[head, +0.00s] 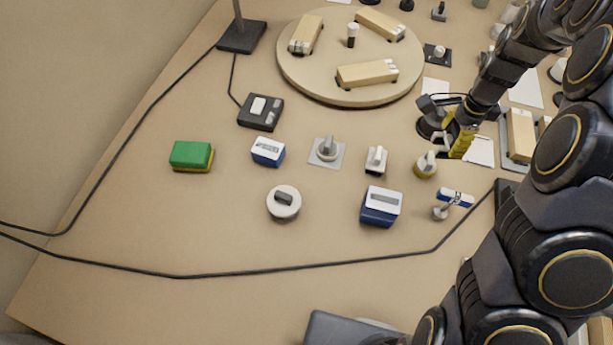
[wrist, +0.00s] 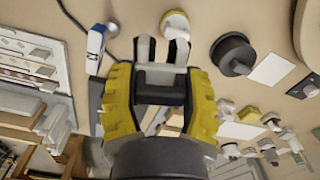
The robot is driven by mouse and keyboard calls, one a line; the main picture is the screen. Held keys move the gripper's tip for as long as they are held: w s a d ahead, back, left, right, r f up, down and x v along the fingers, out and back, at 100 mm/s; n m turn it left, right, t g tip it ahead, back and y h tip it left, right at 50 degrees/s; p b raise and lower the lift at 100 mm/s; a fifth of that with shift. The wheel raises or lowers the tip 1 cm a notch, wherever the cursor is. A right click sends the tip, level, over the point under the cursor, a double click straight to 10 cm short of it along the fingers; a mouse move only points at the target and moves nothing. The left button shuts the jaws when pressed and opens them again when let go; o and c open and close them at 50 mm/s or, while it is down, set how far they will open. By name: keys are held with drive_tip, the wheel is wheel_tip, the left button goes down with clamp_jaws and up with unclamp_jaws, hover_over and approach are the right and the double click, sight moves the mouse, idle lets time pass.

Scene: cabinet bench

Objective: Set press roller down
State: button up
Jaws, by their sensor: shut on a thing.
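My gripper (head: 461,143), with yellow fingers, is at the right of the bench in the head view, low behind a round yellow-based knob (head: 425,165). In the wrist view my gripper (wrist: 162,80) is shut on a dark piece with pale grey prongs, which I take to be the press roller (wrist: 162,97). The fingers hide much of it, and in the head view I cannot make it out clearly. I cannot tell whether it touches the bench.
A blue-and-white piece on a grey stem (head: 455,198) stands in front of my gripper. A dark round object (head: 430,122) is close on its left. A tray with a wooden block (head: 520,135) lies right. A round turntable (head: 300,85) is behind. Front-left bench is clear except for a cable.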

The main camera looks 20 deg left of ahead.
drive_tip(key=s+a+n, duration=0.4)
drive_tip(key=a, duration=0.6)
drive_tip(key=s+a+n, duration=0.4)
drive_tip(key=s+a, duration=0.1)
drive_tip(key=a, duration=0.6)
drive_tip(key=s+a+n, duration=0.4)
drive_tip(key=s+a, duration=0.1)
drive_tip(key=s, duration=0.3)
drive_tip(key=s+a+n, duration=0.3)
drive_tip(key=s+a, duration=0.2)
drive_tip(key=s, duration=0.2)
drive_tip(key=w+a+f, duration=0.2)
drive_tip(key=a+f, duration=0.1)
drive_tip(key=w+a+f, duration=0.3)
drive_tip(key=a, duration=0.1)
drive_tip(key=w+a+f, duration=0.2)
drive_tip(key=a+f, duration=0.1)
drive_tip(key=shift+w+a, duration=0.15)
drive_tip(key=shift+w+a+f, duration=0.25)
drive_tip(key=shift+a+f, duration=0.1)
drive_tip(key=shift+f, duration=1.65)
drive_tip(key=shift+f, duration=0.1)
